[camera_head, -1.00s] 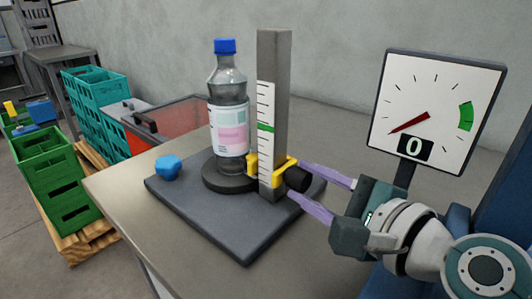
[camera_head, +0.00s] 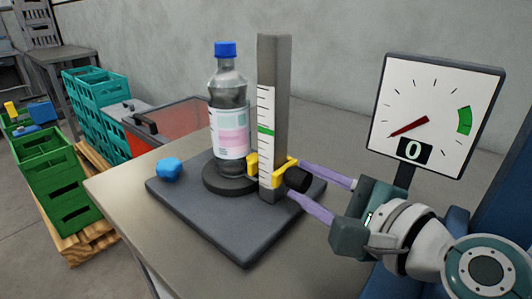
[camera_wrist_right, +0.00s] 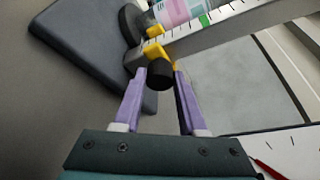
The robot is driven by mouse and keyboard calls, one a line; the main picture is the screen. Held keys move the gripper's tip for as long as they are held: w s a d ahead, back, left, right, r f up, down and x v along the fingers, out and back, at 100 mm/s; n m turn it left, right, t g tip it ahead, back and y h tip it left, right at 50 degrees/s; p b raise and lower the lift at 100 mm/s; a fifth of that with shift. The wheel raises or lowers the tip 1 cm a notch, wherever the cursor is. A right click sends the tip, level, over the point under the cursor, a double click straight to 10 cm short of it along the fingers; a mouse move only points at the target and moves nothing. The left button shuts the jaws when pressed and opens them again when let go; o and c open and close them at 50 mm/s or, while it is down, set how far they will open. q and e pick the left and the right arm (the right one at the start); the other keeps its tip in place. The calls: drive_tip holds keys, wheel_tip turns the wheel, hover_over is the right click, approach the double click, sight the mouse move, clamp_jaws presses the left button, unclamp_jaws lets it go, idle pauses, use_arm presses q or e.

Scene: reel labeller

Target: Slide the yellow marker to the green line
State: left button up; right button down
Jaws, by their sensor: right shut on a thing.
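The yellow marker (camera_head: 253,164) is a bracket around the lower part of a grey post (camera_head: 275,60), with a black round knob (camera_head: 297,179) on its right side. The post carries a white scale with a green line (camera_head: 266,131). The marker sits well below that line. My right gripper (camera_head: 296,180) reaches in from the right, its purple fingers shut on the knob. The right wrist view shows the knob (camera_wrist_right: 160,75) between the fingertips and the green line (camera_wrist_right: 204,20) at the top. My left gripper is not in view.
A bottle with a blue cap (camera_head: 228,110) stands on a round dark disc beside the post. A blue knob (camera_head: 168,169) sits on the dark base plate (camera_head: 225,220). The dial (camera_head: 435,105) at right reads 0, its needle away from the green zone. Green crates (camera_head: 58,188) stand at left.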

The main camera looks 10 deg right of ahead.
wheel_tip(320, 180, up, 7)
drive_tip(key=p, duration=0.6)
drive_tip(key=shift+r, duration=0.1)
drive_tip(key=shift+c, duration=2.2)
unclamp_jaws()
approach(287, 132)
drive_tip(key=shift+v, duration=2.9)
